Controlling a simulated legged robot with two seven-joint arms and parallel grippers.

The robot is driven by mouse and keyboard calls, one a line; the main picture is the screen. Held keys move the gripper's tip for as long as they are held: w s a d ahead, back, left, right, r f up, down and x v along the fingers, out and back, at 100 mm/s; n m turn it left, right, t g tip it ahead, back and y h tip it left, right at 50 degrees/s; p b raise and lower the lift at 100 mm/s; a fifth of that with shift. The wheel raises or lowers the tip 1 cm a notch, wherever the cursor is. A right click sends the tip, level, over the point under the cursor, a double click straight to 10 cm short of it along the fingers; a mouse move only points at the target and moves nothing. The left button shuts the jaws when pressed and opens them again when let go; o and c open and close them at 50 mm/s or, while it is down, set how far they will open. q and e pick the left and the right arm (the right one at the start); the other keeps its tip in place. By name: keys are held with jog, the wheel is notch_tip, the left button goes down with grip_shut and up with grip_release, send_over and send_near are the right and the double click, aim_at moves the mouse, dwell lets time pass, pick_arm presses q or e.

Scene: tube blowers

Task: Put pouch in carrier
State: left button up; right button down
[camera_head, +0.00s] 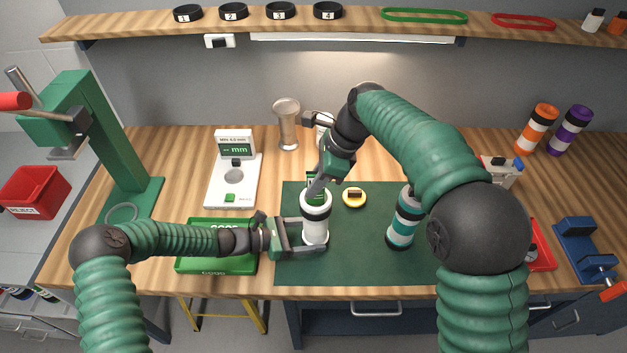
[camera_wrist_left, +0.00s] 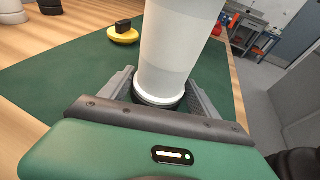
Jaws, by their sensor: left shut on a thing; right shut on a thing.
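The white carrier (camera_head: 315,222) stands upright on the dark green mat, its open top facing up. My left gripper (camera_head: 312,238) is shut around its lower part; the white body (camera_wrist_left: 182,45) also fills the middle of the left wrist view between the fingers. My right gripper (camera_head: 320,181) points down just over the carrier's mouth and is shut on a small green pouch (camera_head: 315,195). The pouch's lower part is at the mouth; the rim and the fingers partly hide it, and how deep it sits I cannot tell.
A yellow cap (camera_head: 354,198) with a black knob lies on the mat, right of the carrier. A teal-banded tube (camera_head: 404,222) stands further right. A green tray (camera_head: 190,263) lies at the left, below a white gauge (camera_head: 233,190). A metal cup (camera_head: 287,128) stands behind.

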jog(key=shift+f, duration=1.15)
jog(key=c, duration=0.7)
grip_release()
jog(key=shift+o, duration=0.3)
pick_arm(q)
jog(key=shift+s+d, duration=0.1)
jog(key=shift+d, duration=0.05)
pick_arm(e)
jog(key=shift+o, duration=0.3)
jog(key=shift+s+f, duration=0.1)
jog(key=shift+f, duration=0.05)
jog(key=c, duration=1)
pick_arm(q)
jog(key=shift+r, duration=0.1)
pick_arm(e)
jog(key=o, duration=0.5)
jog(key=shift+c, duration=0.2)
jog(key=shift+o, duration=0.2)
jog(key=shift+d, duration=0.1)
jog(key=v, duration=1.2)
jog(key=shift+r, duration=0.25)
